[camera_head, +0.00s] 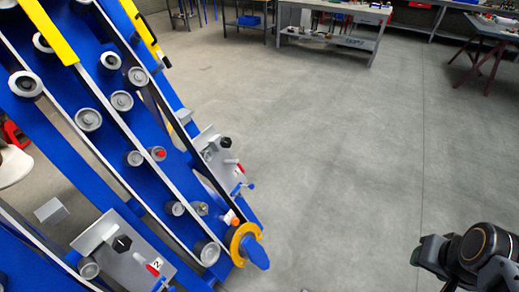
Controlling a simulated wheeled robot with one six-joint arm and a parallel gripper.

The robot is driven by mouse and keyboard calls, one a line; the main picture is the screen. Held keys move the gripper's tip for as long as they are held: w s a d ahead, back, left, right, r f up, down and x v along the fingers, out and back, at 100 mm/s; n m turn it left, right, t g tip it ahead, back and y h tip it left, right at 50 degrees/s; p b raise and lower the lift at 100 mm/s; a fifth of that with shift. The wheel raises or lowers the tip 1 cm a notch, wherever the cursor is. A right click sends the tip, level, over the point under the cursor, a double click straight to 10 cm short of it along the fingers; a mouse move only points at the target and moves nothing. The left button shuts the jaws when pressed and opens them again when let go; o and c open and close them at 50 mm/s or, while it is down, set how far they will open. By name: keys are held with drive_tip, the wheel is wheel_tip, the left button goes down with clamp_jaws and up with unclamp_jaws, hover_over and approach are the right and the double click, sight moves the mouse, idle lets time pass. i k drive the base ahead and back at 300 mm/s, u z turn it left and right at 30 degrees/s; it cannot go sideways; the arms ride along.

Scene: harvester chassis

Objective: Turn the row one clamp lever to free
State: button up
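The harvester chassis (155,125) fills the left side, a blue frame with pale rails and several grey rollers. A grey plate (222,160) on its right edge carries a black knob (225,142) and a small red-tipped part (239,168). A lower grey plate (125,262) has a black knob, a label that reads 2 and a red-tipped lever (153,270). I cannot read a row one label, so I cannot tell which lever is row one's or how it is set. My gripper (432,252) shows partly at the lower right, far from the chassis; its fingertips are unclear.
A yellow-orange ring with a blue handle (257,252) sticks out at the chassis's lower end. Open grey floor (345,160) lies between the chassis and my arm. Workbenches (330,38) stand at the back, and a dark-red-legged table (490,50) at the far right.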

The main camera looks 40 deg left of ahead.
sight(240, 167)
drive_tip(key=i, duration=2.3)
drive_tip(key=u, duration=4)
drive_tip(key=i, duration=0.5)
